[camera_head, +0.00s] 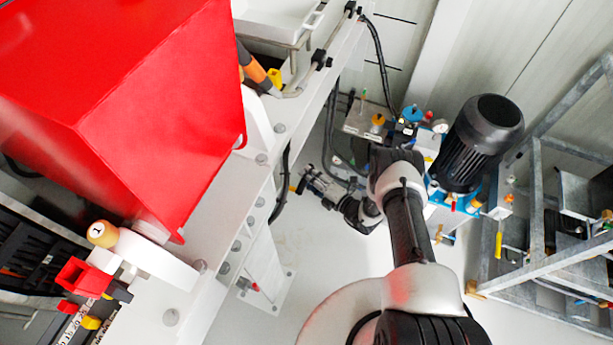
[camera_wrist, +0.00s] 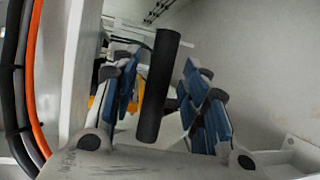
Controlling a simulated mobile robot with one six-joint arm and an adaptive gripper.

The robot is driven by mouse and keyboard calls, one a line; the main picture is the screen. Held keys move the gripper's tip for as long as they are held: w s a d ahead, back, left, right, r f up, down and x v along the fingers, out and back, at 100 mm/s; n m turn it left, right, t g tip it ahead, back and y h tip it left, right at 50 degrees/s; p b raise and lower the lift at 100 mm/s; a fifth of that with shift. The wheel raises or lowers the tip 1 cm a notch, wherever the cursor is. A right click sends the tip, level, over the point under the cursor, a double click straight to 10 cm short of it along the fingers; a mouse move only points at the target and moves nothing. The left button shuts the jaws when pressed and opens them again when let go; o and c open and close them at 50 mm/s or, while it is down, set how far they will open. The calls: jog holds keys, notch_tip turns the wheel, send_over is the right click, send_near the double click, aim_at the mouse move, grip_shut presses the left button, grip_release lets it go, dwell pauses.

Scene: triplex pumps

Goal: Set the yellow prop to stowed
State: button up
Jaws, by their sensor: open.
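I cannot make out for sure which yellow part is the yellow prop. In the wrist view a yellow piece (camera_wrist: 97,100) shows partly behind the left finger, mostly hidden. In the head view a yellow block (camera_head: 275,78) sits beside an orange-sleeved hose at the white frame, and a slim yellow piece (camera_head: 498,245) hangs at the grey rack. My gripper (camera_wrist: 160,72) is open, its blue-padded fingers apart. A black cylinder (camera_wrist: 158,85) shows between the fingers; I cannot tell whether they touch it. In the head view my gripper (camera_head: 316,184) is small, left of my arm, above the pale floor.
A large red housing (camera_head: 150,100) fills the upper left. A white frame (camera_head: 255,190) runs diagonally beside my gripper. A black motor (camera_head: 480,140) stands right of my arm, with a grey metal rack (camera_head: 545,260) farther right. Orange and dark hoses (camera_wrist: 32,85) run along the wrist view's left edge.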

jog(key=shift+x, duration=0.95)
grip_shut()
